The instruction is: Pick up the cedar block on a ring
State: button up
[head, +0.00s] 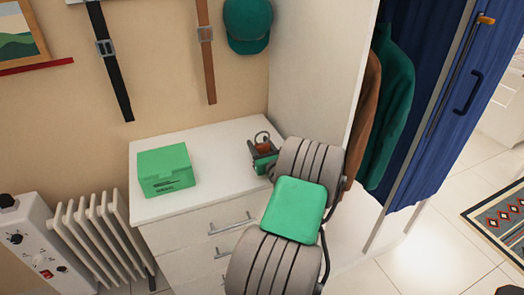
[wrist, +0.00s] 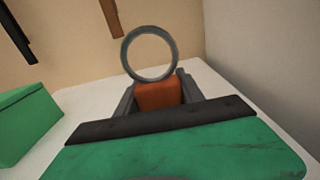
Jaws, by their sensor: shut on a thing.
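The cedar block (wrist: 158,96) is reddish brown, with a grey metal ring (wrist: 126,52) standing upright above it in the wrist view. My gripper (wrist: 157,92) is shut on the block, with a grey finger on each side. In the head view the block (head: 263,143) and its ring are small, at the tip of my gripper (head: 262,152) over the right part of the white dresser top (head: 215,160). The block's underside is hidden, so I cannot tell whether it touches the top.
A green box (head: 165,168) stands on the dresser's left part. A white wardrobe panel (head: 313,75) rises close on the right, with hanging jackets (head: 393,105) beyond. Belts (head: 112,70) and a green cap (head: 247,25) hang on the wall behind. The dresser's middle is clear.

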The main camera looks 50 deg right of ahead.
jog(key=shift+r, duration=0.15)
grip_shut()
jog(key=shift+r, duration=0.3)
notch_tip(320, 180, up, 3)
jog(key=shift+f+p, duration=0.1)
jog(key=shift+p, duration=0.4)
jog(key=s+a+r+p, duration=0.2)
jog(key=s+a+r, duration=0.6)
jog(key=a, duration=0.3)
jog(key=shift+s+a+r, duration=0.15)
jog(key=shift+s+r, duration=0.05)
jog(key=shift+r, duration=0.5)
